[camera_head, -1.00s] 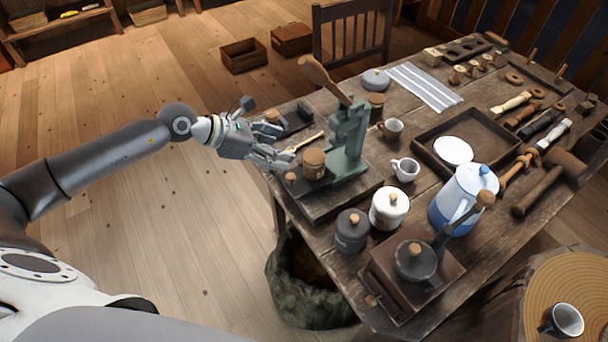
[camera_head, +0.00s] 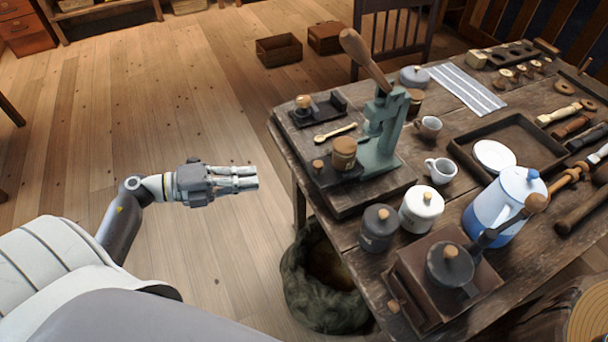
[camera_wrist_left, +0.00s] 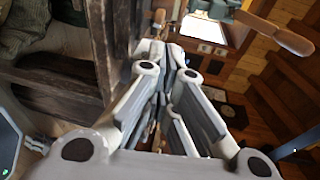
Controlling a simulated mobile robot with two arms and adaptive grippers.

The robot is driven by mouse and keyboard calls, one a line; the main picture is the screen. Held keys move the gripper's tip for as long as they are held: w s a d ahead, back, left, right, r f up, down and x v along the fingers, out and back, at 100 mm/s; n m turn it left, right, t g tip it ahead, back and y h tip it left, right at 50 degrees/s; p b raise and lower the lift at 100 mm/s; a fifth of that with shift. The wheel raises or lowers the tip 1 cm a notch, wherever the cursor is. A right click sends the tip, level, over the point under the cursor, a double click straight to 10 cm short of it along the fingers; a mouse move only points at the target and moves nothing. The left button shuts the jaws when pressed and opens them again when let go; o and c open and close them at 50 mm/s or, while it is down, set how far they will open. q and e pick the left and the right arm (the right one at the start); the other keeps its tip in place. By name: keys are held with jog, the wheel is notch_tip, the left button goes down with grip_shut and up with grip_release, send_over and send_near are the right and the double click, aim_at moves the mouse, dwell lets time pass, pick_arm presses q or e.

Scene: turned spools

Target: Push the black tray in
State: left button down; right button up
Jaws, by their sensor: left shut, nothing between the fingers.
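A black tray (camera_head: 338,176) with a small wooden knob at its near left end lies at the foot of the green lever press (camera_head: 378,140). A wooden pot (camera_head: 343,153) stands on it. It reaches out to the left of the press column; I cannot tell how far it slides. My left gripper (camera_head: 256,177) is shut and empty, left of the table edge over the floor and clear of the tray. Its fingers (camera_wrist_left: 168,62) fill the middle of the left wrist view. My right gripper is not in view.
A small black stand (camera_head: 320,114) and a wooden spoon (camera_head: 335,132) lie behind the tray. Dark and white jars (camera_head: 421,207), a grinder (camera_head: 445,275) and a blue-white pot (camera_head: 500,205) crowd the near side. A sack (camera_head: 325,280) stands below the edge. The floor at left is free.

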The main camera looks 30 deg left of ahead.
pick_arm(q)
jog(key=b, duration=0.2)
send_near(336, 160)
jog(key=d+f, duration=0.2)
jog(key=shift+d+r, duration=0.15)
jog(key=shift+r, duration=0.05)
jog(key=x, duration=0.2)
jog(key=p+x, duration=0.1)
jog(key=x, duration=0.2)
jog(key=w+r+x, duration=0.1)
jog(key=x, duration=0.1)
jog(key=shift+w+r, duration=0.1)
jog(key=shift+w, duration=0.2)
jog(key=shift+r, duration=0.1)
jog(key=shift+a, duration=0.25)
